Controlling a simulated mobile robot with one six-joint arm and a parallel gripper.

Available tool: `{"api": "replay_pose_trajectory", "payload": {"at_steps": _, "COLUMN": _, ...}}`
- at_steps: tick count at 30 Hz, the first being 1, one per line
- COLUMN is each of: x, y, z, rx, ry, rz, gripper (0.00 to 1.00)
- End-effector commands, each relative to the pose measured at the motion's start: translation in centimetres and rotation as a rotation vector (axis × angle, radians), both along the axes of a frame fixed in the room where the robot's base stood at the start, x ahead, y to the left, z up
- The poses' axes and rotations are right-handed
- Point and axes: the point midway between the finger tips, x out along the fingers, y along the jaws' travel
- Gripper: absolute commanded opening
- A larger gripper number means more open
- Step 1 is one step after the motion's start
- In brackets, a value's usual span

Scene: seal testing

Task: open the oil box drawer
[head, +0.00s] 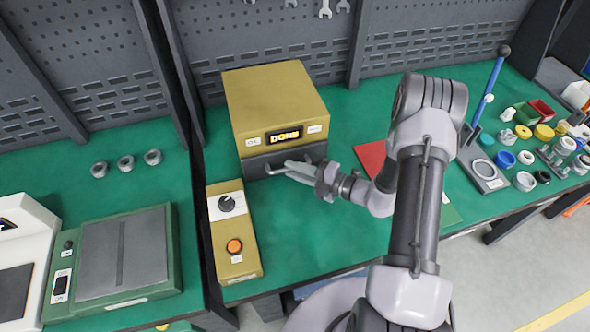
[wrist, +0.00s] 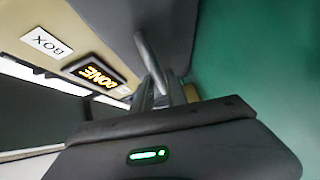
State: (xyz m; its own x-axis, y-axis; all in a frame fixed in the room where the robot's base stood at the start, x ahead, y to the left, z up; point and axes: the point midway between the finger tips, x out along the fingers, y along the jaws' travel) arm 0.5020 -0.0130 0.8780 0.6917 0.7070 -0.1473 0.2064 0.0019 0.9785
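The oil box (head: 275,95) is a yellow cabinet on the green bench, with a lit display reading DONE on its front. Its dark grey drawer front (head: 262,165) is below the display. My gripper (head: 290,169) is at the drawer front, at handle height. In the wrist view the box's face (wrist: 100,20) fills the upper left, with the DONE display (wrist: 95,74). A grey handle bar (wrist: 150,58) runs down to my gripper's fingers (wrist: 165,92). The fingers overlap the bar's lower end; whether they are closed on it is unclear. I cannot tell how far the drawer is out.
A yellow control box (head: 233,255) with a knob and an orange button stands close at the front left of the oil box. A red sheet (head: 371,157) lies to the right. Bare green bench (head: 310,235) is in front of the drawer. Small parts crowd the right end.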

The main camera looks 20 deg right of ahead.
Motion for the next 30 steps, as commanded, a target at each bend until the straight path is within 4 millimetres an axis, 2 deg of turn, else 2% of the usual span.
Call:
{"api": "replay_pose_trajectory", "payload": {"at_steps": 1, "x": -0.01, "y": -0.01, "z": 0.0, "rx": 0.0, "ry": 0.0, "rz": 0.0, "gripper": 0.07}}
{"api": "replay_pose_trajectory", "payload": {"at_steps": 2, "x": -0.01, "y": -0.01, "z": 0.0, "rx": 0.0, "ry": 0.0, "rz": 0.0, "gripper": 0.01}}
{"api": "replay_pose_trajectory", "payload": {"at_steps": 3, "x": -0.01, "y": -0.01, "z": 0.0, "rx": 0.0, "ry": 0.0, "rz": 0.0, "gripper": 0.0}}
{"api": "replay_pose_trajectory", "payload": {"at_steps": 30, "x": -0.01, "y": -0.03, "z": 0.0, "rx": -0.001, "ry": -0.001, "rz": 0.0, "gripper": 0.0}}
